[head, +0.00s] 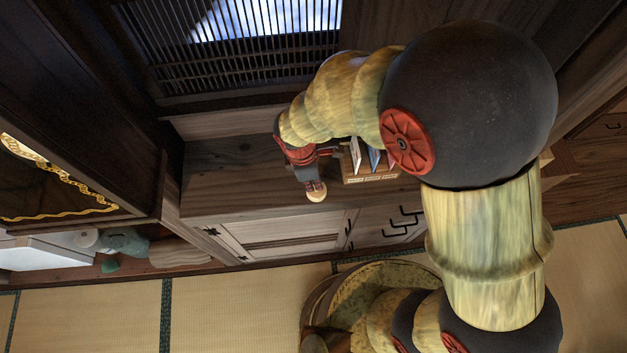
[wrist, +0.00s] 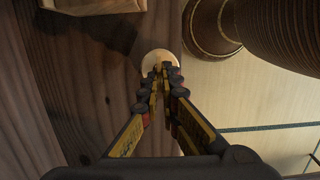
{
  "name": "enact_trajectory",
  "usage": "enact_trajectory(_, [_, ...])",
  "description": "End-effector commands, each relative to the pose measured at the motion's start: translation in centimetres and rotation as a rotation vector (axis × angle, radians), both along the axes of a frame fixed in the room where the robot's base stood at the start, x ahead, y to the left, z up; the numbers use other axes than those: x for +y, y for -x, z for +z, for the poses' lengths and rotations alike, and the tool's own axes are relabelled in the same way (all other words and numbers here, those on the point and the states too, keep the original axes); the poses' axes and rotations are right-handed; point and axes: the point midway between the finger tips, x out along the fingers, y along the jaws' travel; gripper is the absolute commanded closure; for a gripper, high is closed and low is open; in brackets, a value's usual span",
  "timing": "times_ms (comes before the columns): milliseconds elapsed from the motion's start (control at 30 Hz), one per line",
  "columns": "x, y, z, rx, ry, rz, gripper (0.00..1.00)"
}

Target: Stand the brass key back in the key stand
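My gripper (wrist: 161,74) points down over the front edge of the cabinet top. It also shows in the head view (head: 312,182). Its fingers are drawn close together, with a narrow gap between them. A pale round wooden piece (wrist: 161,59) lies just at or beyond the fingertips, which cover part of it. It also shows in the head view (head: 316,192). I cannot tell whether it is held, touched or only below the tips. I cannot make out the brass key. No key stand can be identified for certain.
A wooden rack (head: 370,180) with upright cards stands on the cabinet top (head: 225,175), right of my gripper and partly behind my arm. A wooden edge shows in the wrist view (wrist: 95,5). The cabinet top left of my gripper is clear. Tatami (head: 220,305) lies in front.

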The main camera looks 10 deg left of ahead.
Motion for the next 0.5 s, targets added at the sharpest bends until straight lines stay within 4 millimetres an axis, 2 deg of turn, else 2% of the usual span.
enact_trajectory(133, [0.00,0.00,0.01,0.000,0.000,0.000,1.00])
enact_trajectory(200, [0.00,0.00,0.01,0.000,0.000,0.000,0.93])
enact_trajectory(500, [-0.01,0.01,0.01,0.000,0.000,0.000,0.76])
